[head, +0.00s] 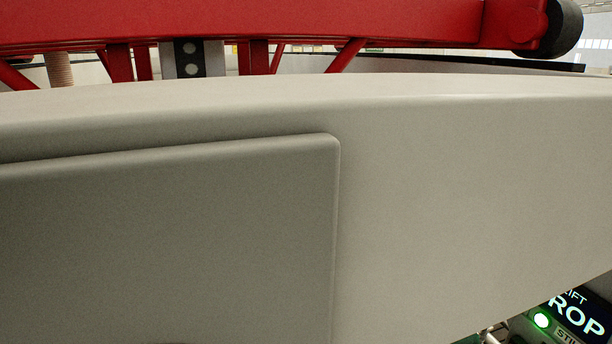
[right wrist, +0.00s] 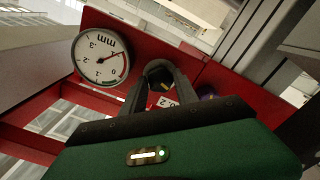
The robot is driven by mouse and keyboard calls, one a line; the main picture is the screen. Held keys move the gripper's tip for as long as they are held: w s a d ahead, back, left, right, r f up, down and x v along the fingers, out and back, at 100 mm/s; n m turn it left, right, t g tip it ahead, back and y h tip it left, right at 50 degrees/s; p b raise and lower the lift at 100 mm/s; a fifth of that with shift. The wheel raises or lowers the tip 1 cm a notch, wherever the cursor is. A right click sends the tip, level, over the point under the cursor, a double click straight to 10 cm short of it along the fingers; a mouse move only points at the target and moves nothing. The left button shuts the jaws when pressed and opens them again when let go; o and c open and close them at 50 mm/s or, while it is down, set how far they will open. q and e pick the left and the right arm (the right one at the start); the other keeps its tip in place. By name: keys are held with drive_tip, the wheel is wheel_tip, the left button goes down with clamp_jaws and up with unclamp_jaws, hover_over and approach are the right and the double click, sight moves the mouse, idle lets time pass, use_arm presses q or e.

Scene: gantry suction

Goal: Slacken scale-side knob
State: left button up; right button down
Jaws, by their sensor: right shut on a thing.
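In the right wrist view, my right gripper (right wrist: 162,80) has its two dark fingers closed around a dark knob (right wrist: 159,72) in front of the red frame. A small white scale plate with numbers (right wrist: 166,102) shows just beside the fingers, partly covered. Whether the knob is turned loose or tight cannot be told. Neither gripper shows in the head view, where a large pale surface very close to the camera hides most of the scene.
A round white mm dial gauge (right wrist: 100,56) with a red arc sits left of the fingers. In the head view, a red beam (head: 250,22) crosses the top, and a lit display panel (head: 575,315) shows at bottom right.

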drive_tip(key=c, duration=1.4)
unclamp_jaws()
drive_tip(key=o, duration=0.5)
drive_tip(key=shift+w+f, duration=0.1)
drive_tip(key=shift+w, duration=0.05)
drive_tip(key=shift+c, duration=0.2)
drive_tip(key=b+v, duration=0.6)
drive_tip(key=v, duration=1.1)
